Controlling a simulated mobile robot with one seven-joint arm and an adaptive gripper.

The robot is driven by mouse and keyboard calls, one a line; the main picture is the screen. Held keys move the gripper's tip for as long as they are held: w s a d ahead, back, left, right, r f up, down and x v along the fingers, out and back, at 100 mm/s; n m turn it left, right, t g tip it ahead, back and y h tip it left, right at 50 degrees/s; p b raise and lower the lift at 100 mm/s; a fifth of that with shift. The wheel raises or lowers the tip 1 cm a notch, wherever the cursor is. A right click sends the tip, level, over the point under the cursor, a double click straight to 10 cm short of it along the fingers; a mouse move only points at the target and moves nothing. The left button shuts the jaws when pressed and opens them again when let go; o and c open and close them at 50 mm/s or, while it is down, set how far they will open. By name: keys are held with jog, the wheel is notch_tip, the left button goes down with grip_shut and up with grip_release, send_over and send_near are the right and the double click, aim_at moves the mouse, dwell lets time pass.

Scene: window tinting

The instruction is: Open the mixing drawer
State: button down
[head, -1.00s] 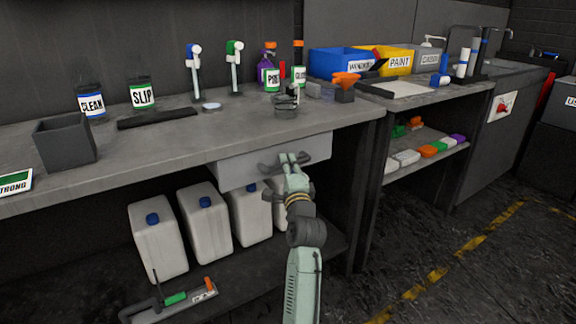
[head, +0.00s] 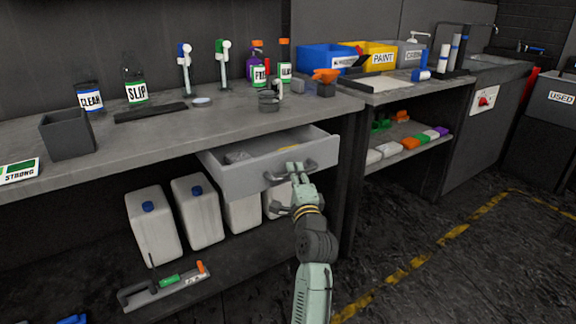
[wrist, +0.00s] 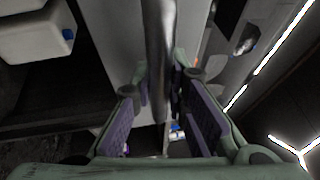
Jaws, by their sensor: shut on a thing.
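The mixing drawer (head: 241,182) is a grey drawer under the workbench top, and it stands partly pulled out. Its inside shows, with a pale item at the left and a yellowish item farther right. My gripper (head: 294,172) is at the drawer front, shut on the bar handle (head: 276,178). In the wrist view the handle (wrist: 160,45) is a metal bar running between the two purple-padded fingers of my gripper (wrist: 164,105). The fingers hide part of the handle.
Several white jugs (head: 152,225) with blue caps stand on the shelf below. A long tool (head: 168,285) lies at the shelf front. The bench top (head: 200,125) holds bottles, a dark box (head: 66,136) and bins. The floor (head: 430,270) to the right is clear.

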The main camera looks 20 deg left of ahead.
jog(key=s+d, duration=0.7)
jog(key=d, duration=0.3)
jog(key=shift+s+p, duration=0.3)
jog(key=shift+s, duration=0.05)
jog(key=c, duration=1.6)
grip_release()
jog(key=shift+o, duration=0.2)
jog(key=v, duration=1.2)
jog(key=shift+f, duration=0.1)
